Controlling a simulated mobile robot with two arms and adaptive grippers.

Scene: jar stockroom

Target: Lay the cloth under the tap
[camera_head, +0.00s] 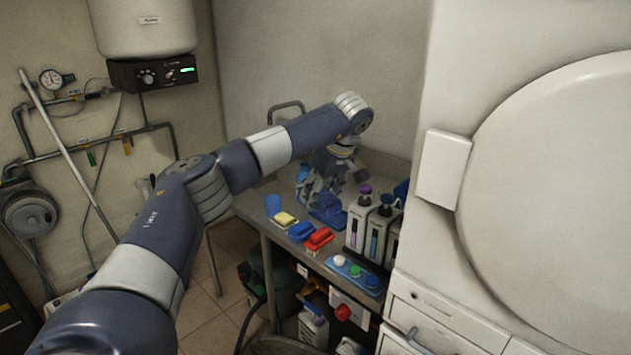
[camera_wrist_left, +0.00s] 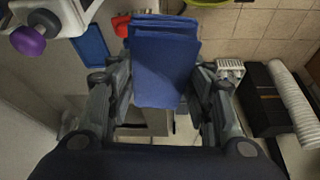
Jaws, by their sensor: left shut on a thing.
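A folded blue cloth (camera_wrist_left: 166,72) is between the fingers of my left gripper (camera_wrist_left: 160,88) in the left wrist view, and the gripper is shut on it. In the head view my left gripper (camera_head: 322,188) hangs over the far part of the grey bench, partly hidden by its own wrist. Blue cloth (camera_head: 328,211) shows just below its fingers; I cannot tell whether it touches the bench. No tap can be made out for certain; a bent grey tube (camera_head: 286,106) rises behind my forearm. My right gripper is not in view.
Yellow (camera_head: 285,219), blue (camera_head: 301,231) and red (camera_head: 319,238) blocks lie along the bench's left edge. Pump bottles (camera_head: 360,222) with purple and black tops stand close right of the gripper. A blue tray (camera_head: 356,273) with round caps is nearer. A white cabinet (camera_head: 440,310) bounds the right.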

